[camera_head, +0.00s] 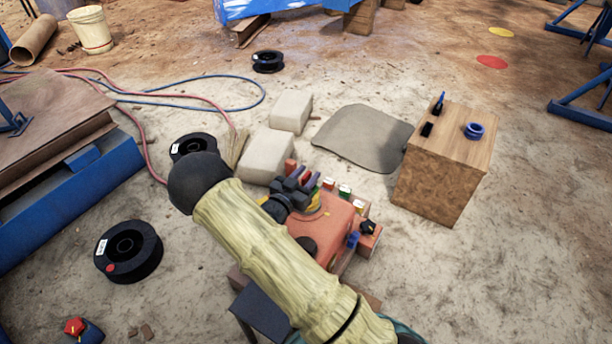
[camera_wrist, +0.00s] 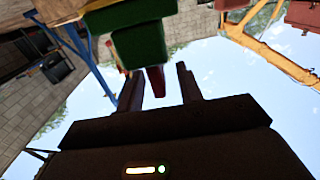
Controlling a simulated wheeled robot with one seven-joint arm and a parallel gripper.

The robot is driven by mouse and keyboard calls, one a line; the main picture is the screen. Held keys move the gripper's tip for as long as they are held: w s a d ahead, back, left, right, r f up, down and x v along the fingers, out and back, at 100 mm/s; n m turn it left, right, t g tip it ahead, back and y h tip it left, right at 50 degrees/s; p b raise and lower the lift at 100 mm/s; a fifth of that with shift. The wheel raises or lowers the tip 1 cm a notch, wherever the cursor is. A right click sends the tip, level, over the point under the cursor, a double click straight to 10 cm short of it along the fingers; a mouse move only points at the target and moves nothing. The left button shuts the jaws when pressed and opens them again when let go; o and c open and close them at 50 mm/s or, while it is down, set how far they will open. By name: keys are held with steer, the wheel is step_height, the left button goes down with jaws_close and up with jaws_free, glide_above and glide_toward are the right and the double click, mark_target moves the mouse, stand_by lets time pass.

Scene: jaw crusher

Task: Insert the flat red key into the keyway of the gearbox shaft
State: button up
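My gripper (camera_head: 306,179) is at the near blocks of the orange-red gearbox housing (camera_head: 333,222), partly covered by my arm in the head view. In the wrist view my gripper (camera_wrist: 159,88) has its two fingers apart. A narrow dark red piece (camera_wrist: 155,81) shows between them, with gaps on both sides; it may be the flat red key. A green block (camera_wrist: 139,45) is just above it in that picture. In the head view a red-topped block (camera_head: 328,184) and a green-topped block (camera_head: 345,190) stand along the housing's far edge. I cannot make out the shaft's keyway.
A wooden crate (camera_head: 442,178) with small black and blue parts stands to the right. Pale stone blocks (camera_head: 266,154) lie behind the gearbox. Black spools (camera_head: 128,251) and hoses lie left.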

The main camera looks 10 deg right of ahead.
steer(key=p+v, duration=0.6)
steer(key=v, duration=1.1)
steer(key=shift+s, duration=0.2)
steer(key=shift+w+a+r, duration=0.1)
steer(key=shift+r, duration=0.05)
